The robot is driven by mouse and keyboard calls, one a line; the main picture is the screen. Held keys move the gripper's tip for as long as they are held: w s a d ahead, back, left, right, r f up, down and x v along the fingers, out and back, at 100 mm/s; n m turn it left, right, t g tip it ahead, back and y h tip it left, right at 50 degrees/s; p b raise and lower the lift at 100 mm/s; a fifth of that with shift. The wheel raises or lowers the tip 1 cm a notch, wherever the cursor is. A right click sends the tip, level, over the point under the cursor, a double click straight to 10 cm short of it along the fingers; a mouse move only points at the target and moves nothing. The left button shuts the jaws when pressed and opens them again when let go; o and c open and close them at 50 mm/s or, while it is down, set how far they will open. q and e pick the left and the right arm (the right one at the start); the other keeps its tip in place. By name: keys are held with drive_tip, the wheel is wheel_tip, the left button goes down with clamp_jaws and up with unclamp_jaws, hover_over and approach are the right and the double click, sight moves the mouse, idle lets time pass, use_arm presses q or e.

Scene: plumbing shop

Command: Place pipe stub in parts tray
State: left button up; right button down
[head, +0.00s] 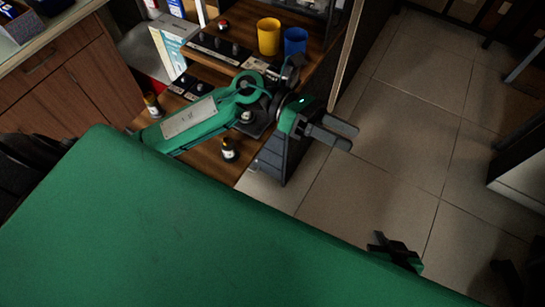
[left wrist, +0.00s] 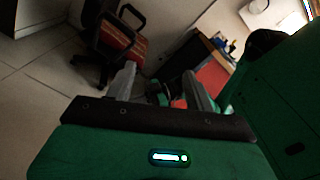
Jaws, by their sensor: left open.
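My left gripper (head: 347,137) reaches out past the right end of the wooden shelves, over the tiled floor. Its two grey fingers are apart, with nothing between them. In the left wrist view the fingers of this left gripper (left wrist: 161,82) also stand apart and empty. My right gripper (head: 394,246) shows only as a small dark shape at the edge of my green body, so its jaws cannot be read. I cannot make out a pipe stub in either view. I cannot identify a parts tray for certain.
Wooden shelves (head: 205,161) hold a yellow cup (head: 268,36), a blue cup (head: 295,40) and small bottles such as one (head: 229,149) under my left arm. A box-like container (head: 20,27) sits on the left counter. An office chair (left wrist: 115,40) stands on open floor.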

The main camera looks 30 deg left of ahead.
use_arm(q)
wheel_tip(320, 180, up, 4)
drive_tip(key=w+n+t+h, duration=0.1)
drive_tip(key=n+t+h, duration=0.3)
drive_tip(key=n+t, duration=0.45)
drive_tip(key=w+a+f+n+t+y, duration=0.2)
drive_tip(key=a+f+n+t+y, duration=0.35)
drive_tip(key=n, duration=0.75)
drive_tip(key=w+a+f+n+t+y, duration=0.2)
drive_tip(key=n+t+y, duration=0.5)
drive_tip(key=n, duration=0.6)
drive_tip(key=s+a+f+n+g+y, duration=0.1)
drive_tip(key=s+f+n+g+y, duration=0.1)
drive_tip(key=s+f+n+g, duration=0.3)
drive_tip(key=s+a+f+n+g+y, duration=0.1)
drive_tip(key=s+f+n+g+y, duration=0.2)
drive_tip(key=f, duration=1)
drive_tip(key=s+n+g, duration=0.3)
drive_tip(key=s, duration=0.2)
drive_tip(key=shift+a+n+y, duration=0.1)
drive_tip(key=shift+n+y, duration=0.15)
